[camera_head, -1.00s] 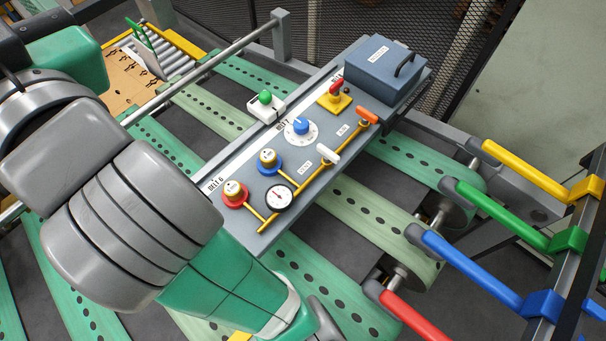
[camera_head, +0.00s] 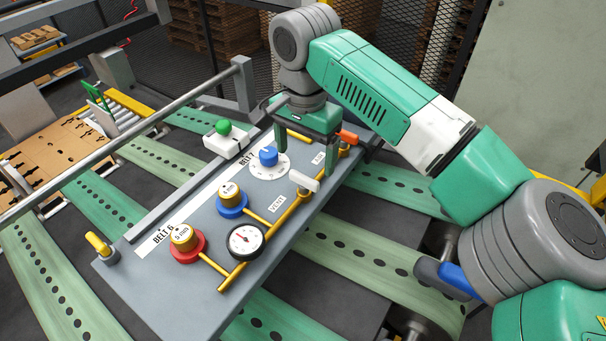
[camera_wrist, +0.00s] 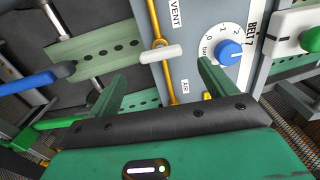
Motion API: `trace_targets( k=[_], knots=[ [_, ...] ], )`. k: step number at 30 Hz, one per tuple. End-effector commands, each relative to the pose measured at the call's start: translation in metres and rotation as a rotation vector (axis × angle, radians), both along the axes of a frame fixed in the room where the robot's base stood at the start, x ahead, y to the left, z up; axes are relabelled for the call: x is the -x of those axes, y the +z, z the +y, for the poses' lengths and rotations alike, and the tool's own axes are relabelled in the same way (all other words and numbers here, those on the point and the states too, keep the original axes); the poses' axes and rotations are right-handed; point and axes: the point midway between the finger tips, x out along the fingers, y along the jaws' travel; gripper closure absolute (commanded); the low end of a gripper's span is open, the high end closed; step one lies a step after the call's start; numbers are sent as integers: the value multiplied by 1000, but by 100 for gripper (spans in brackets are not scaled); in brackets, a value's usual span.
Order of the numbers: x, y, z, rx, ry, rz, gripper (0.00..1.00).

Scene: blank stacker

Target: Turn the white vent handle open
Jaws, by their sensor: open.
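The white vent handle (camera_head: 304,181) sits on a yellow pipe on the grey control panel, beside the VENT label (camera_head: 277,204). It lies crosswise to the pipe. In the wrist view the white handle (camera_wrist: 162,53) shows ahead of my gripper (camera_wrist: 160,75), between the lines of its two fingers. In the head view my gripper (camera_head: 306,158) hangs over the panel, just beyond the handle toward the orange handle. Its green fingers are spread and empty. I see no contact with the handle.
An orange handle (camera_head: 348,137) on the same pipe is close to my right finger. A blue dial knob (camera_head: 268,156) is close to the other finger. A gauge (camera_head: 245,240), red and blue valves, and a green button (camera_head: 224,127) stand nearby. Green belts run below.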

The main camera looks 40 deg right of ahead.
Motion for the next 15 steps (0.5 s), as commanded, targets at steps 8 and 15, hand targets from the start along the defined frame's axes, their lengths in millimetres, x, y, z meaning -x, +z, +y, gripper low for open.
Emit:
trace_targets(
  k=[8, 15],
  knots=[
    [0, -49, 1, -1, 3, 0, 16],
    [0, -59, 1, -1, 3, -2, 16]
  ],
)
